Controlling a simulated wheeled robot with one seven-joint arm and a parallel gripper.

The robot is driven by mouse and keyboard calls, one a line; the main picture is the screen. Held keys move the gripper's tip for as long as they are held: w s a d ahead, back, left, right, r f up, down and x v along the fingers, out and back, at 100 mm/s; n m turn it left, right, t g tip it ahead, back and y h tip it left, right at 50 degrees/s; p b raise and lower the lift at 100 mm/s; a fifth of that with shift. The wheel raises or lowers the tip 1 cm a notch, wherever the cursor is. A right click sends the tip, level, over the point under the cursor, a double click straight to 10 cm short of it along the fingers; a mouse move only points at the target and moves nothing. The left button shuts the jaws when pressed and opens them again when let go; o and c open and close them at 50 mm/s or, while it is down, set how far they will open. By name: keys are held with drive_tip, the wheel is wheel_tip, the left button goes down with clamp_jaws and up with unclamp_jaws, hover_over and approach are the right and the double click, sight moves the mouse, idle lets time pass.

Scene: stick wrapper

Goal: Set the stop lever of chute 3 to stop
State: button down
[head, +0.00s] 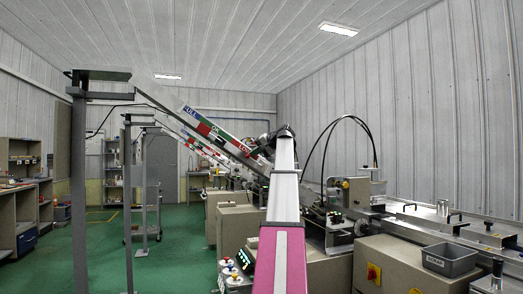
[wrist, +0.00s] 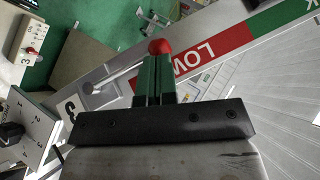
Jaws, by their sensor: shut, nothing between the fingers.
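In the wrist view, my gripper (wrist: 156,60) has its two green fingers together with nothing between them. A lever with a red ball knob (wrist: 159,46) shows right at the fingertips; I cannot tell whether they touch. Its thin metal rod (wrist: 112,77) runs down-left from the knob, beside a sloping chute (wrist: 205,62) with a red LOW band and a green band. In the head view, the chute (head: 170,101) slopes down to the right behind my arm. The lever is not discernible there, and my fingertips are hidden.
In the head view, machine cabinets (head: 238,222) and a grey bin (head: 449,259) stand low. Green floor (head: 175,270) is open at left.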

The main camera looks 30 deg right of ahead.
sight(249, 158)
drive_tip(key=shift+w+a+f, duration=0.2)
drive_tip(key=shift+w, duration=0.1)
idle(0.4)
drive_tip(key=a+f+n+h, duration=0.1)
drive_tip(key=a+f+g+h, duration=0.1)
drive_tip(key=shift+w+a+f+n+h, duration=0.1)
drive_tip(key=shift+w+f+n+h, duration=0.15)
drive_tip(key=shift+n+h, duration=0.15)
drive_tip(key=shift+a+f+n+g+h, duration=0.2)
drive_tip(key=shift+f+n+g+h, duration=0.1)
drive_tip(key=shift+f+h, duration=0.25)
drive_tip(key=shift+a+f+n+g+h, duration=0.2)
drive_tip(key=shift+f+g+h, duration=0.15)
drive_tip(key=shift+h, duration=0.2)
wheel_tip(249, 158, down, 3)
drive_tip(key=h, duration=0.1)
drive_tip(key=n+h, duration=0.1)
drive_tip(key=shift+w+r+g+h, duration=0.1)
drive_tip(key=shift+r+g+h, duration=0.1)
drive_tip(key=shift+g+h, duration=0.2)
drive_tip(key=shift+r, duration=0.2)
drive_tip(key=shift+a+r, duration=0.1)
drive_tip(key=shift+r, duration=0.55)
